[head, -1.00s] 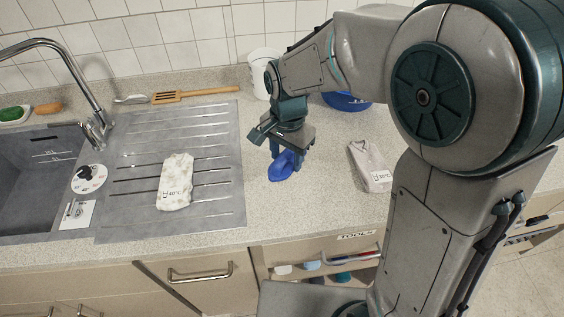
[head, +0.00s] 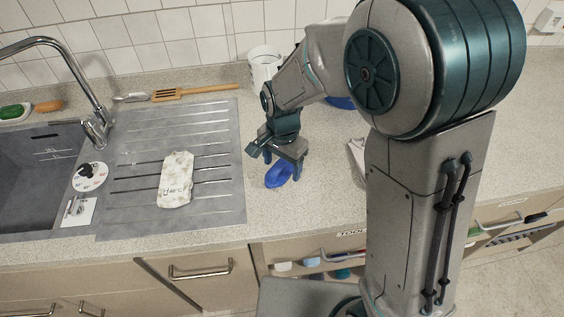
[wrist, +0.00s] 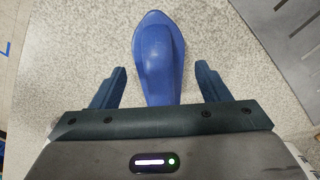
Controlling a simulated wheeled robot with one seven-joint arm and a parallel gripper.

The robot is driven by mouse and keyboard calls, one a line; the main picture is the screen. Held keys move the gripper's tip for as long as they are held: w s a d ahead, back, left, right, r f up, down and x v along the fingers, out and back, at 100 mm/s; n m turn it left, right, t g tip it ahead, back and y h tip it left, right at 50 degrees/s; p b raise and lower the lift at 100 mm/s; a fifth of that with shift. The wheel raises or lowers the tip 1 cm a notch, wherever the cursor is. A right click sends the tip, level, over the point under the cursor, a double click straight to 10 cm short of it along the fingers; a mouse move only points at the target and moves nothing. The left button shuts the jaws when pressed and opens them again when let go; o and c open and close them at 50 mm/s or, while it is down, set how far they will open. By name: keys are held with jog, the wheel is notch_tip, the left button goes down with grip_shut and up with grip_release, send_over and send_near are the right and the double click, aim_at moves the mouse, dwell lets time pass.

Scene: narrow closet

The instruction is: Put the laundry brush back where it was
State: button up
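The laundry brush appears to be the blue object (head: 279,176) on the speckled counter, just right of the metal drainboard. No bristles show. In the wrist view the smooth blue body (wrist: 158,50) points away from me, its near end between my fingers. My gripper (head: 283,163) is directly above and behind it, pointing down. In the wrist view my gripper (wrist: 160,75) is open, with a gap between each finger and the blue body. The niche labelled TOOLS (head: 350,233) is below the counter edge, partly hidden by my arm; small coloured items are in it.
A patterned cloth bundle (head: 176,180) lies on the drainboard (head: 215,205). The sink (head: 30,185) and tap (head: 95,130) are left. A white container (head: 262,62) and a wooden spatula (head: 195,92) are at the back. A folded grey cloth (head: 357,157) is partly behind my arm.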

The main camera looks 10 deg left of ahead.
aim_at(282, 161)
notch_tip(282, 161, up, 12)
jog(key=s+d+n+t, duration=0.1)
jog(key=s+d+n, duration=0.2)
jog(key=s+d, duration=0.3)
jog(key=s+d+n+t, duration=0.2)
jog(key=s+d, duration=0.4)
jog(key=d, duration=0.8)
jog(key=shift+s+r+n, duration=0.3)
jog(key=shift+r+n, duration=0.05)
jog(key=shift+n, duration=0.25)
